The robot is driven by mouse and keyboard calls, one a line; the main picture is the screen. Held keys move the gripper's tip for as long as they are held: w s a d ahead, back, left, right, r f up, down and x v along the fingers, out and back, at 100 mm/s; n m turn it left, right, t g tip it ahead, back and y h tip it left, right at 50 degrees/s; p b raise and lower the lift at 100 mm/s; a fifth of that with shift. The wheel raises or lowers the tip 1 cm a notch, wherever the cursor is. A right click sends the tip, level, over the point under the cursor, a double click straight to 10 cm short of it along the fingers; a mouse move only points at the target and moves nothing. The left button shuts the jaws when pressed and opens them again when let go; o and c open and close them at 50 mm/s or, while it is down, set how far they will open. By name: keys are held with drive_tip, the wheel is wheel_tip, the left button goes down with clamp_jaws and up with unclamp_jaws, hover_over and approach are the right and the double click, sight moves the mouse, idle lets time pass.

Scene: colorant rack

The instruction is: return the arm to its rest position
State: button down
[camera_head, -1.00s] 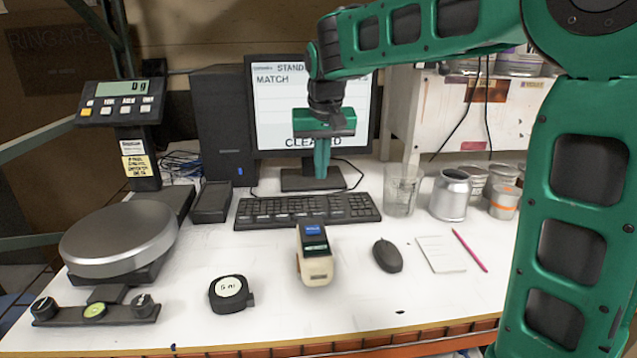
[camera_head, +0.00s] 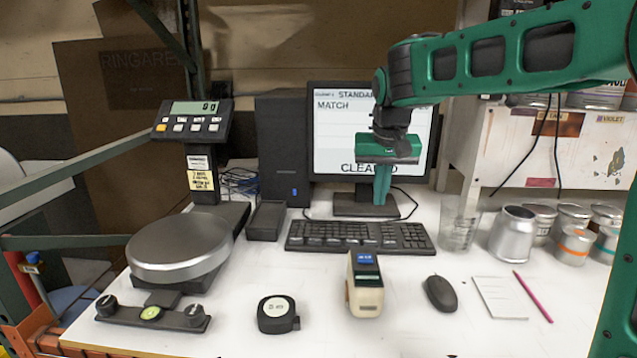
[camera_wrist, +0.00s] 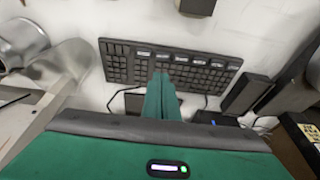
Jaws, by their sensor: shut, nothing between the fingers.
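My gripper (camera_head: 382,184) points down in front of the monitor, above the back edge of the keyboard. Its green fingers are together with nothing between them. In the wrist view the closed fingers (camera_wrist: 161,97) show over the keyboard (camera_wrist: 170,66). My green arm reaches in from the upper right of the head view, raised above the bench and clear of the objects on it.
The monitor (camera_head: 340,120) stands behind my gripper and shows "MATCH" and "CLEARED". A glass beaker (camera_head: 458,225) and a metal can (camera_head: 511,235) stand to the right.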

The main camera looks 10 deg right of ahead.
drive_tip(key=s+d+f+m+g, duration=0.1)
drive_tip(key=s+d+f, duration=0.2)
drive_tip(key=s+d, duration=0.55)
drive_tip(key=s+d+f+m+g, duration=0.1)
drive_tip(key=s+d+f, duration=0.2)
drive_tip(key=s+d, duration=0.55)
drive_tip(key=s+f+m, duration=0.1)
drive_tip(key=s+f, duration=0.2)
drive_tip(key=s, duration=0.6)
drive_tip(key=s+f+m+g+y, duration=0.1)
drive_tip(key=s+f, duration=0.3)
drive_tip(key=s, duration=0.6)
drive_tip(key=shift+s+d+f, duration=0.15)
drive_tip(key=shift+f, duration=0.15)
drive_tip(key=shift+w+f+g, duration=0.25)
drive_tip(key=shift+w+g, duration=0.05)
drive_tip(key=shift+w, duration=0.35)
